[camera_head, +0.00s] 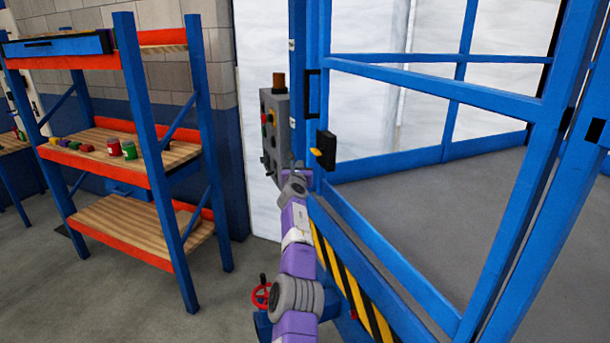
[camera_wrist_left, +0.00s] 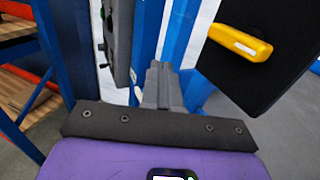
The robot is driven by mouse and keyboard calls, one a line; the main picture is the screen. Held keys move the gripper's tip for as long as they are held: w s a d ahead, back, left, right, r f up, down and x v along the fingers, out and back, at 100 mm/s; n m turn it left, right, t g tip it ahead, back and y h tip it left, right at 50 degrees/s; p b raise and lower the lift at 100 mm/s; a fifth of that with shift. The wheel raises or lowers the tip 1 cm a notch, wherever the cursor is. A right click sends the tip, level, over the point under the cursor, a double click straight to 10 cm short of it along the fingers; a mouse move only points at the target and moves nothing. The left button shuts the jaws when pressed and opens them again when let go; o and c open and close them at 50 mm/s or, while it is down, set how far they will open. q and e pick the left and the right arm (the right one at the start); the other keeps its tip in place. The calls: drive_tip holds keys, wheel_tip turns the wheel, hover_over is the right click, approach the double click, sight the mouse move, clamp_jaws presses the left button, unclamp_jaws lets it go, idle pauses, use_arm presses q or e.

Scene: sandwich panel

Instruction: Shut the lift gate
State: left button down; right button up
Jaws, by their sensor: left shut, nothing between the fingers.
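The lift gate (camera_head: 440,83) is a blue barred frame filling the right of the head view. Black fittings sit at its right side. Near its left edge is a black latch box (camera_head: 327,147) with a yellow lever (camera_head: 316,152). The box and the yellow lever (camera_wrist_left: 240,43) are large at upper right in the left wrist view. My left gripper (camera_head: 297,168) is shut and empty, just left of and below the latch box. Its closed fingers (camera_wrist_left: 163,82) point at blue uprights. Whether they touch anything is unclear. My right gripper is out of view.
A grey control box (camera_head: 272,125) with buttons stands close left of the gripper. A blue and orange shelf rack (camera_head: 140,170) with small items is further left. A red handwheel (camera_head: 262,296) and a striped yellow-black panel (camera_head: 345,285) are low near my arm.

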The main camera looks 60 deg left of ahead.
use_arm(q)
drive_tip(key=s+b, duration=0.5)
drive_tip(key=s, duration=0.4)
drive_tip(key=shift+a, duration=0.35)
drive_tip(key=shift+f, duration=0.1)
